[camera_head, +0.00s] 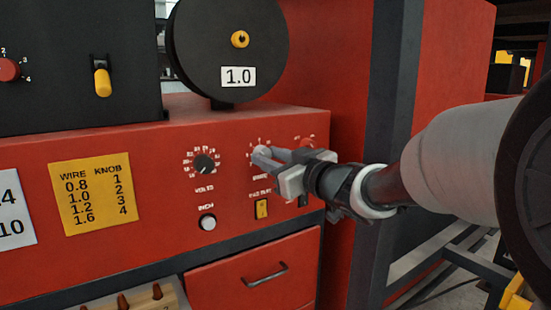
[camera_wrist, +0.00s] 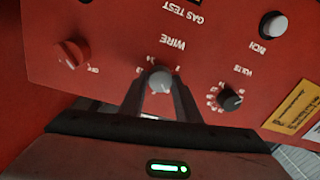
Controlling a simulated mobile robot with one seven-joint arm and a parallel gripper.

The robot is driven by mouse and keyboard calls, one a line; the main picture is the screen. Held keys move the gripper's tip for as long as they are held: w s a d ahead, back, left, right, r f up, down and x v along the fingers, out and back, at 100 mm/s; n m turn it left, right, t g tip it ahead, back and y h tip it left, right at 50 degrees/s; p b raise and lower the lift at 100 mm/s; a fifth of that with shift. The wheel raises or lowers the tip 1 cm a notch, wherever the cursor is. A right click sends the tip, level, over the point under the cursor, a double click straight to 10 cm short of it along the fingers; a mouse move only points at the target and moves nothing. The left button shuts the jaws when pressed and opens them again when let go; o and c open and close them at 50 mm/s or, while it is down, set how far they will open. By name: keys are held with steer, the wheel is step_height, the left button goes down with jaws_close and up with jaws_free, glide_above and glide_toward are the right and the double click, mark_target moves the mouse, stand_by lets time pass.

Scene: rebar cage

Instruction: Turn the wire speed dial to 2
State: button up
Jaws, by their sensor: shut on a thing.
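The wire speed dial is a small light grey knob above the word WIRE on the red panel. In the wrist view the dial (camera_wrist: 160,79) sits between my two fingertips, with the upside-down WIRE label beyond it. My gripper (camera_head: 267,158) reaches in from the right in the head view and is shut on the dial. It also shows in the wrist view (camera_wrist: 160,88). My fingers cover much of the dial and its scale, so I cannot tell which number it points to.
A black volts knob (camera_head: 204,163) is left of the dial, and a red switch knob (camera_wrist: 71,53) is on its other side. An inch button (camera_head: 208,222) and a yellow gas test switch (camera_head: 261,208) are below. A yellow wire/knob chart (camera_head: 94,194) pairs 1.0 with 2. The spool (camera_head: 228,45) reads 1.0.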

steer(key=n+b, duration=0.2)
steer(key=n, duration=0.2)
steer(key=n+b, duration=0.5)
steer(key=n, duration=0.4)
steer(key=shift+n+h, duration=0.4)
steer(key=shift+r+n+b, duration=0.1)
steer(key=shift+n+b, duration=1)
steer(key=shift+n, duration=0.6)
steer(key=o, duration=1.1)
steer(key=shift+c, duration=0.2)
